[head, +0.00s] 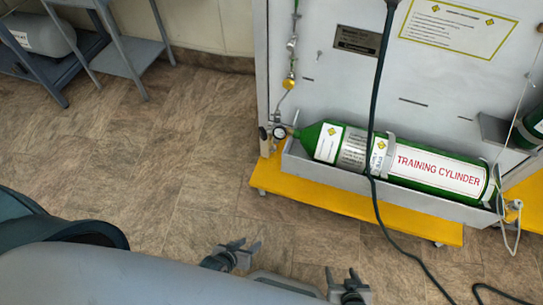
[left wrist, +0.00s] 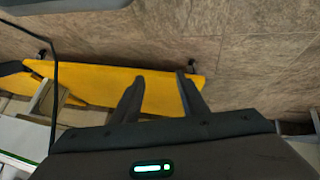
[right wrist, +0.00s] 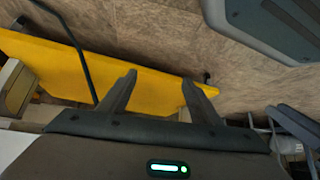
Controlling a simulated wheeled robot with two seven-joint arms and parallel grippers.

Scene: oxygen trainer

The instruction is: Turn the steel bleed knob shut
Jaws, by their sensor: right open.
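The steel bleed knob cannot be told apart for certain in the head view. Small metal fittings with a round gauge (head: 279,132) cluster at the valve end of the green training cylinder (head: 438,170). A brass-coloured fitting (head: 290,83) is on the line above them. My left gripper (head: 243,246) is low in the head view, well below the fittings. In the left wrist view (left wrist: 160,76) its fingers are apart with nothing between them. My right gripper (head: 345,274) is further right, also away from the fittings. In the right wrist view (right wrist: 160,78) it is open and empty.
The cylinder lies in a grey tray (head: 300,160) on the grey panel (head: 330,85), above a yellow base (head: 310,202). A dark cable (head: 377,95) hangs across the cylinder to the floor. A grey rack (head: 120,55) stands at upper left. The floor (head: 170,170) between is clear.

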